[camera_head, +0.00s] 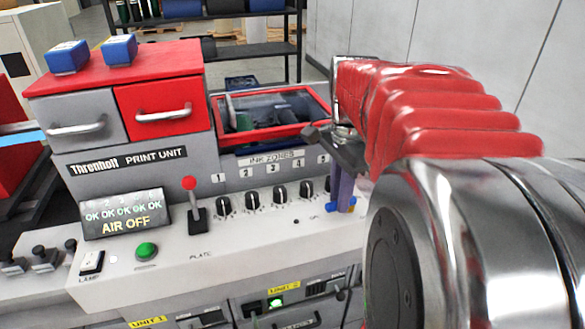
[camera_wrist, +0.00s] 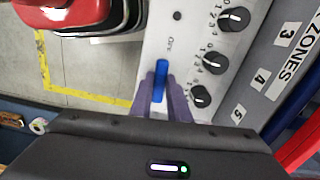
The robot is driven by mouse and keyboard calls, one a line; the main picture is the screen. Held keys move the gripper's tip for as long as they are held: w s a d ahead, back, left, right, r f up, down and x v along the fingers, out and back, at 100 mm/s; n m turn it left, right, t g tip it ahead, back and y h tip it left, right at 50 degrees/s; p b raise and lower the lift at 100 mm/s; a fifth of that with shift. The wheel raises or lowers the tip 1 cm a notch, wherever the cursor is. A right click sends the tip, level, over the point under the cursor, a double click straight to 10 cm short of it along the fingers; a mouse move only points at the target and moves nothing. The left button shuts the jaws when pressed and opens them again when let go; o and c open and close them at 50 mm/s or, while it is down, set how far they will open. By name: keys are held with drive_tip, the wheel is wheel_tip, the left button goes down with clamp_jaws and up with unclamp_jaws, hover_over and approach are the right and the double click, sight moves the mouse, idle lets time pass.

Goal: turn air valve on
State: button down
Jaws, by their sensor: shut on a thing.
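The blue air valve handle (camera_wrist: 160,76) stands on the light panel in the wrist view. Its end points toward a small label that seems to read OFF (camera_wrist: 170,45). In the head view a bit of blue handle (camera_head: 329,207) shows at the fingertips. My gripper (camera_head: 342,197) points down at the panel's right part, and its purple fingers are shut on the handle, one on each side; they also show in the wrist view (camera_wrist: 162,97). The handle's base is hidden by the fingers. The display (camera_head: 125,213) reads AIR OFF, with a row of OK marks above.
Black ink-zone knobs (camera_head: 251,200) line the panel close to the handle. A red-knobbed lever (camera_head: 193,204) and a green button (camera_head: 146,251) are farther left. A red-framed ink tray (camera_head: 275,112) lies behind. In the wrist view, floor with a yellow line (camera_wrist: 85,95) shows beyond the panel edge.

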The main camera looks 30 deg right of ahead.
drive_tip(key=n, duration=0.2)
drive_tip(key=s+n, duration=0.1)
drive_tip(key=n, duration=0.2)
drive_tip(key=shift+s+n, duration=0.3)
drive_tip(key=n, duration=0.3)
drive_tip(key=s+n, duration=0.1)
drive_tip(key=n, duration=0.1)
drive_tip(key=shift+s+d, duration=0.1)
drive_tip(key=shift+d, duration=0.2)
drive_tip(key=shift+n, duration=0.3)
drive_tip(key=c, duration=1.7)
unclamp_jaws()
drive_tip(key=shift+r, duration=0.1)
wheel_tip(320, 180, up, 14)
drive_tip(key=shift+f, duration=0.25)
